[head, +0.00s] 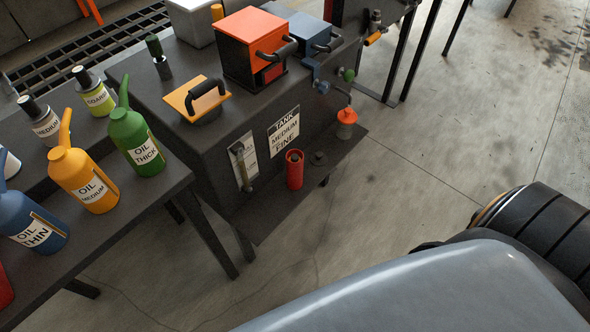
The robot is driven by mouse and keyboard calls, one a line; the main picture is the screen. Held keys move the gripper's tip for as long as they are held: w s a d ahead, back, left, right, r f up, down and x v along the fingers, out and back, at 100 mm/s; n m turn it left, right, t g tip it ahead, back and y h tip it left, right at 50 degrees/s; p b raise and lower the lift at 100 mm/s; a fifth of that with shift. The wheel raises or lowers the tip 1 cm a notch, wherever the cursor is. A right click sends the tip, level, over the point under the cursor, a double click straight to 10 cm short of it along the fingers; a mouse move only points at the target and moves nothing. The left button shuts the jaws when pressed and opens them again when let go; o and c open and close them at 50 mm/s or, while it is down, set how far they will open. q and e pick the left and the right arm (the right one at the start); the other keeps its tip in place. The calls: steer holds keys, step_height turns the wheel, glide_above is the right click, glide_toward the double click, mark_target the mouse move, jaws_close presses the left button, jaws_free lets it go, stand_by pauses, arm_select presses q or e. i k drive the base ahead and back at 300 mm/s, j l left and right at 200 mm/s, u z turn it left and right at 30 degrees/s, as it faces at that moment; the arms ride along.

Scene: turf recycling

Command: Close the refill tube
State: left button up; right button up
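A red upright cylinder (295,171), which may be the refill tube, stands on the low dark shelf (268,218) in front of the dark tank unit. Its top looks like a dark opening. Beside it on the right lies a small dark round piece with a knob (318,158), which may be a cap. A label reading TANK MEDIUM FINE (284,131) is on the tank front above the red cylinder. Neither of my grippers is in view.
A clear gauge (240,163) is on the tank front. An orange plate with a black handle (196,99) and an orange box (251,50) are on top. At left, a table holds green (133,140), yellow (80,180) and blue oil cans (32,222). Floor at right is open.

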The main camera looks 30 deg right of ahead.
mark_target(294, 171)
steer(key=z, duration=1.15)
steer(key=i+l+u, duration=0.25)
steer(key=l+u, duration=0.15)
steer(key=l, duration=0.9)
steer(key=l+u, duration=0.35)
steer(key=l, duration=0.95)
steer(key=i, duration=0.05)
